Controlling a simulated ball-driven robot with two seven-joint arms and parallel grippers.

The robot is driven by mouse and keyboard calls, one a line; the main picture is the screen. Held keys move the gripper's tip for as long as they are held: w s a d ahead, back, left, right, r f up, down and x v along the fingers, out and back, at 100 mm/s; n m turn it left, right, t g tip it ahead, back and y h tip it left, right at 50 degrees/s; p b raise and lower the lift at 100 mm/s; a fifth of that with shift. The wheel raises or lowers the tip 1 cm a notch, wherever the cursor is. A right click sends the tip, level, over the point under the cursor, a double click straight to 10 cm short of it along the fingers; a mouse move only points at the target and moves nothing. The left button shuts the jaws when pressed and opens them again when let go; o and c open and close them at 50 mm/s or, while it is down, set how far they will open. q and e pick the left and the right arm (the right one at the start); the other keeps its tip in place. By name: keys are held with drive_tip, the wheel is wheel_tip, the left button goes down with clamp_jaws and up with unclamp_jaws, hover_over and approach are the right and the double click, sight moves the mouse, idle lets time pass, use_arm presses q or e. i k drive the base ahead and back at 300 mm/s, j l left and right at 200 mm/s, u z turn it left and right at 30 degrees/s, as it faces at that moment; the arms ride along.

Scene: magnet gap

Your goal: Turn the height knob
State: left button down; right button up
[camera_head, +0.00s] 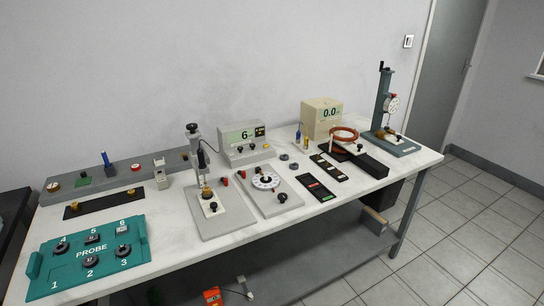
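Several knobs show on the bench, and I cannot tell for certain which is the height knob. A black knob (193,128) tops the upright post of a small grey stand (225,221). A brass part (207,191) sits low on that stand, with a small black knob on a pale block in front of it. A taller grey stand (382,100) at the far right carries a dial gauge (391,104) and a black crank (383,66) at its top. Neither of my grippers is in view.
A teal probe tray (75,283) with numbered places lies at the front left. A meter reading 6 (240,136) and a beige meter reading 0.0 (321,113) stand at the back. A white dial plate (265,181) is mid-bench. The bench's front edge is mostly clear.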

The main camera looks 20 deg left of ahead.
sight(192, 127)
drive_tip(key=k+j+u, duration=0.1)
drive_tip(key=u, duration=1.05)
